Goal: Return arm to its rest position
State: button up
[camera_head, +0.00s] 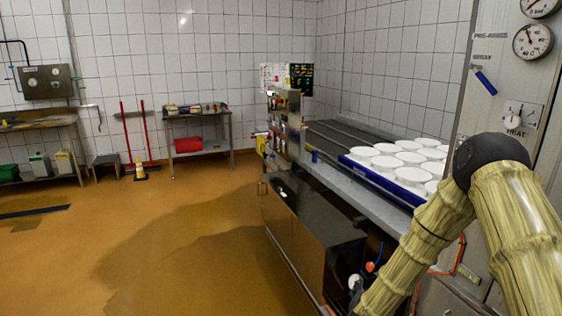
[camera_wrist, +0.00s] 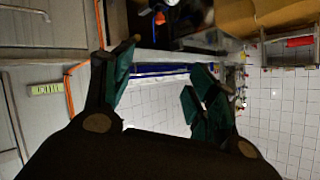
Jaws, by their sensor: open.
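My gripper (camera_wrist: 163,85) is open in the wrist view, its two dark green fingers spread apart with nothing between them. Behind the gap are white wall tiles and a blue strip that looks like the edge of the blue tray. In the head view my bent arm fills the lower right, in front of the steel bench and cabinet.
A blue tray (camera_head: 350,163) of white cheese moulds (camera_head: 384,163) stands on the steel bench, close left of my arm. A grey cabinet with gauges (camera_head: 532,41) stands at the right. Side tables line the back wall. The orange-brown floor (camera_head: 150,245) is open at the left.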

jog(key=s+a+f+n+g+y, duration=0.25)
jog(key=s+f, duration=0.55)
jog(key=s, duration=0.4)
jog(key=s+a+f+n+g+y, duration=0.25)
jog(key=s+f, duration=0.55)
jog(key=s, duration=0.5)
jog(key=s+f+n+g, duration=0.2)
jog(key=s+g, duration=0.4)
jog(key=s, duration=1.8)
jog(key=shift+s+a+f+n+g, duration=0.15)
jog(key=shift+f+n+g, duration=0.2)
jog(key=shift+n, duration=0.35)
jog(key=shift+r, duration=0.1)
